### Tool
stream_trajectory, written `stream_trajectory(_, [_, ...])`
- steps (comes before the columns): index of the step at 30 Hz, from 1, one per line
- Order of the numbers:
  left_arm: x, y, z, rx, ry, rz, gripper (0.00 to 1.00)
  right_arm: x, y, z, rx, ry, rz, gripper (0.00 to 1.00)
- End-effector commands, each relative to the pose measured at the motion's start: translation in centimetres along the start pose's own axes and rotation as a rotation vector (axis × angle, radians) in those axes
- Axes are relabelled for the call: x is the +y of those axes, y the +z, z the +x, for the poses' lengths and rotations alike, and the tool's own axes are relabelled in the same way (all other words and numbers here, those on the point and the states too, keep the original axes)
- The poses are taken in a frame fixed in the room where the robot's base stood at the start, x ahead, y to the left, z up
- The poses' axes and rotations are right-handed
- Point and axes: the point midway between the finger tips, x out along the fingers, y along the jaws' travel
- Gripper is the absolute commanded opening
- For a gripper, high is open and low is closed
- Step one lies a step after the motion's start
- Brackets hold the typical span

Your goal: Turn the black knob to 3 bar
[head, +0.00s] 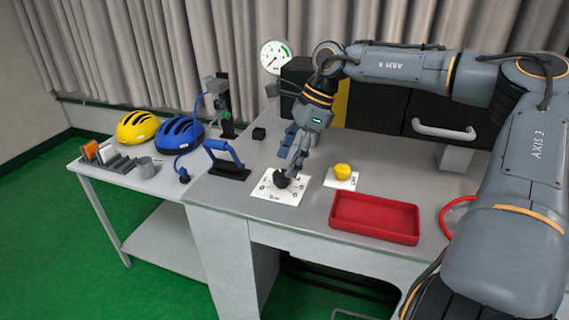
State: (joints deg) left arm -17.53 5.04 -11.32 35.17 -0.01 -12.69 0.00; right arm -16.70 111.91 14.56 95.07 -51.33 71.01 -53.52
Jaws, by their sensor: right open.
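The black knob (281,181) sits on a white scale plate (272,199) with printed marks, on the grey bench top. My right gripper (285,171) points down at the knob from above and behind, its fingers open at or just above it. I cannot tell whether the fingers touch the knob, and they partly hide it. The setting the knob points to is too small to read. A round white gauge (275,57) with a green arc stands at the back; its reading is not legible. My left gripper is not in view.
A yellow knob (342,171) on a white plate is right of the black knob. A red tray (375,217) lies in front of it. A blue-handled frame (224,159) stands to the left. Yellow (137,127) and blue (179,134) helmets rest on the side table.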

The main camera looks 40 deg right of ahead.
Motion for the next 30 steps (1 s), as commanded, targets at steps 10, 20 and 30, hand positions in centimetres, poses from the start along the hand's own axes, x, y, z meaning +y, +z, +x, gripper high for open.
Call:
stream_trajectory(10, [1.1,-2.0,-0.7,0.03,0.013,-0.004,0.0,0.0,0.0,3.0,0.001,0.0,-0.001,0.63])
stream_trajectory(20, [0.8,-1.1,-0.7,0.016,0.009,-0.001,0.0,0.0,0.0,3.0,0.0,-0.001,-0.001,0.45])
stream_trajectory(30, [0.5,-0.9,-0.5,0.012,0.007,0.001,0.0,0.0,0.0,3.0,0.0,-0.002,0.003,0.08])
